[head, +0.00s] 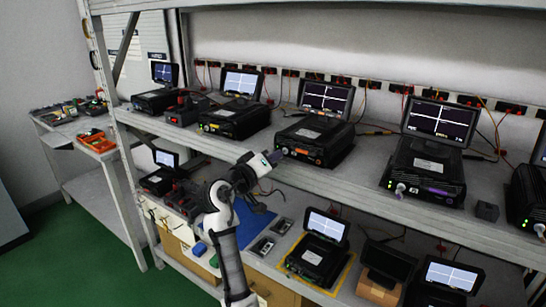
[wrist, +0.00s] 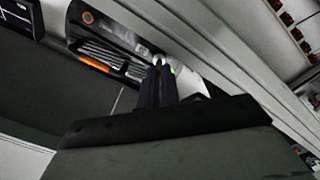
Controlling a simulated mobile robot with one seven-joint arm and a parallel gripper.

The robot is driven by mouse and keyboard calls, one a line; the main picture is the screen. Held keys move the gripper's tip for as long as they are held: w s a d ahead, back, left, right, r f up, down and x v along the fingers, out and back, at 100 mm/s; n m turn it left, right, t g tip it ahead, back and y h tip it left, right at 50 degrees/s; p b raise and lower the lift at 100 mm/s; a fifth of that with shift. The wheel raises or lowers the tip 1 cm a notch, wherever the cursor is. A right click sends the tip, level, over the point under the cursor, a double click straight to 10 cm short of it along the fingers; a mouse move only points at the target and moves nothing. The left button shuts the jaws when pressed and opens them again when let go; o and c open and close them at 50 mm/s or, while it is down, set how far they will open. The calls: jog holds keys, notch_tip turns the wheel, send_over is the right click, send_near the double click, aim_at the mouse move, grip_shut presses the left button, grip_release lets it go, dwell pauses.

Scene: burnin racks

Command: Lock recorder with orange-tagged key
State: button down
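The recorder with an orange label (head: 318,137) sits on the upper shelf, its screen (head: 326,97) lit behind it. In the wrist view its front panel (wrist: 120,48) shows an orange strip (wrist: 93,62) and grey vents. My gripper (head: 277,155) is at the left front of this recorder. In the wrist view the dark fingers (wrist: 158,82) are close together, with their tips at a small silvery key or lock part (wrist: 158,59) on the panel. The fingers hide most of the key, and its tag cannot be made out.
Other recorders stand along the upper shelf, one with a yellow label (head: 236,118) to the left and one with a purple label (head: 425,170) to the right. The lower shelf holds more recorders (head: 316,258) and a blue mat (head: 250,222). Cables hang behind.

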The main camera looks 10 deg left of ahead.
dwell(0.3)
jog(key=c, duration=1.9)
grip_release()
jog(key=shift+s, duration=0.1)
jog(key=b+v, duration=0.4)
jog(key=v, duration=0.9)
jog(key=shift+s+a, duration=0.2)
jog(key=shift+s, duration=0.15)
